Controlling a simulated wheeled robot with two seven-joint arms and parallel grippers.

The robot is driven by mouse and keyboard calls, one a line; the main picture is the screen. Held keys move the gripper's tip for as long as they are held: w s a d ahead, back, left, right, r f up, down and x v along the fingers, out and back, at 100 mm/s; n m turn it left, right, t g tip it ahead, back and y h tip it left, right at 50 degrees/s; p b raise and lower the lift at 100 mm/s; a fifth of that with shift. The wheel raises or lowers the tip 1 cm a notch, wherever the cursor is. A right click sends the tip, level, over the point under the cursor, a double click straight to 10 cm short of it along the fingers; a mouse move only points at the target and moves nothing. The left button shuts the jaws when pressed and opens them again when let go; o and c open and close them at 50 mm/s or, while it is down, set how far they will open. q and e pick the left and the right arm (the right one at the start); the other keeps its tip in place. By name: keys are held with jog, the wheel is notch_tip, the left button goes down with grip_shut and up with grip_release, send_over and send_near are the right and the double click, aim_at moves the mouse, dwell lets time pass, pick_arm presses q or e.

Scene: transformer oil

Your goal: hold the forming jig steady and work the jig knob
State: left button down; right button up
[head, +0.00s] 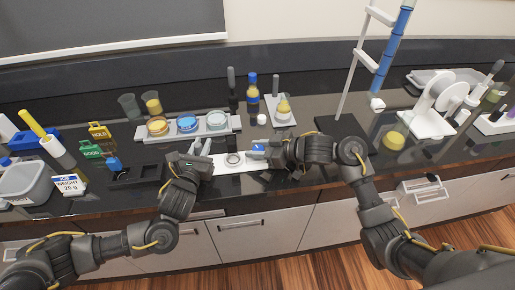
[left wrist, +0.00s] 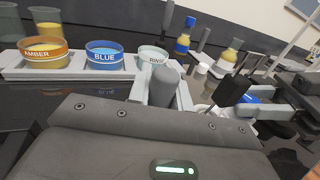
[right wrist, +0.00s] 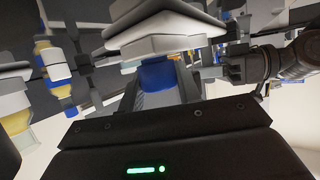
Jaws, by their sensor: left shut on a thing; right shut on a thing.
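The forming jig (head: 232,163) is a white plate with a round ring on its middle, lying at the front of the dark bench between my grippers. My left gripper (head: 197,152) is shut on a grey upright post, the jig handle (left wrist: 165,85), at the jig's left end. My right gripper (head: 272,150) is shut on the blue jig knob (head: 258,148) at the right end. The knob (right wrist: 158,75) shows between the fingers in the right wrist view, against white jig parts (right wrist: 165,35). The fingers hide part of both handle and knob.
Behind the jig stands a white rack (head: 217,133) with amber, blue and rinse dishes. A blue-capped bottle (head: 252,95) and a flask (head: 283,107) stand further back. A dark stand base (head: 340,128) is to the right, a black tray (head: 135,177) to the left.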

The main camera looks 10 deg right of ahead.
pick_arm(q)
jog(key=shift+f, duration=0.1)
pick_arm(e)
jog(key=shift+c, duration=0.5)
jog(key=m+t+h, duration=0.2)
jog(key=m, duration=0.1)
jog(key=shift+t, duration=0.4)
jog(key=shift+w+r+m+t+h, duration=0.1)
jog(key=shift+m+t+h, duration=0.55)
jog(key=shift+m+h, duration=0.5)
jog(key=shift+r+m+t+h, duration=0.1)
jog(key=shift+m+t+h, duration=0.55)
jog(key=shift+m+h, duration=0.5)
jog(key=shift+f+h, duration=0.15)
jog(key=shift+h, duration=0.15)
jog(key=shift+d, duration=0.1)
jog(key=o, duration=1)
